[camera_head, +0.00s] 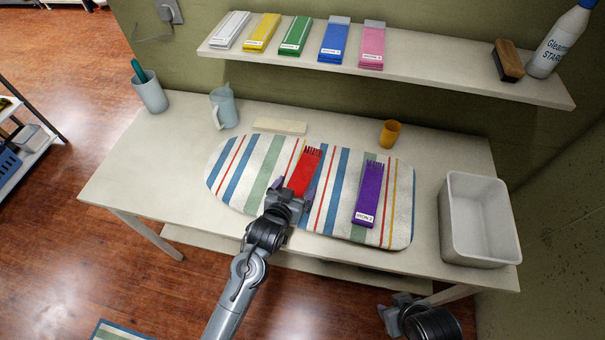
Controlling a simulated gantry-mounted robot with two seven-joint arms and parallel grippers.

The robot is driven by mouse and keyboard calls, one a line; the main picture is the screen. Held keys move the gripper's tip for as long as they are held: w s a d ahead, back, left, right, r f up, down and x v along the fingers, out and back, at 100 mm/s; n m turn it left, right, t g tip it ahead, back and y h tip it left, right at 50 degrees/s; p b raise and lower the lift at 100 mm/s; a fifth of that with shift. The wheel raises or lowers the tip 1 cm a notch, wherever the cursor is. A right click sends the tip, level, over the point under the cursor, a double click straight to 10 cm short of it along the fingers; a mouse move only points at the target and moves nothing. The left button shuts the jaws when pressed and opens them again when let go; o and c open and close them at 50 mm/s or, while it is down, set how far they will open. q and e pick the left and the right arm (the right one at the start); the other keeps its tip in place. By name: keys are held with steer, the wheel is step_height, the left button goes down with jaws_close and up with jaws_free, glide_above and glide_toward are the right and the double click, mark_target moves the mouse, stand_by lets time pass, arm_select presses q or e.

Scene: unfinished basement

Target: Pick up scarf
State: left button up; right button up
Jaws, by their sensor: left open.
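A red folded scarf (304,172) with a fringed far end lies on the striped ironing board (230,180) on the table. A purple folded scarf (369,194) with a white label lies on the board to its right. My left gripper (291,192) is open at the near end of the red scarf, with its fingers to either side of it; the gripper hides that end. I cannot tell whether the fingers touch the scarf. My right gripper (391,313) is low at the bottom right, off the table's front edge; its jaws are not clear.
A shelf (450,77) above holds white, yellow, green, blue and pink folded scarves, a brush (508,61) and a bottle (561,40). A white bin (479,220) stands at the table's right, an orange cup (390,133) behind the board, a jug (224,107) and cup (150,92) at back left.

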arm_select(q)
steer(key=c, duration=1.2)
steer(key=shift+r, duration=0.1)
steer(key=shift+r, duration=0.5)
steer(key=r, duration=0.2)
steer(key=d+r+b, duration=0.1)
steer(key=shift+s+r, duration=0.2)
steer(key=shift+s, duration=0.05)
steer(key=s+d+r+b, duration=0.1)
steer(key=s+d+r, duration=0.5)
steer(key=d, duration=0.2)
steer(key=s+a+n+y+p, duration=0.1)
steer(key=s+a+y+p, duration=0.1)
steer(key=a, duration=0.8)
steer(key=s+a+f+n+y+p, duration=0.1)
steer(key=a+p, duration=0.4)
steer(key=a, duration=0.5)
steer(key=s+a+f+n+t+y+p, duration=0.1)
steer(key=s+a+n+y+p, duration=0.1)
steer(key=a, duration=0.8)
steer(key=shift+s+a+n+y+p, duration=0.35)
steer(key=shift+s+p, duration=0.45)
steer(key=shift+s, duration=0.35)
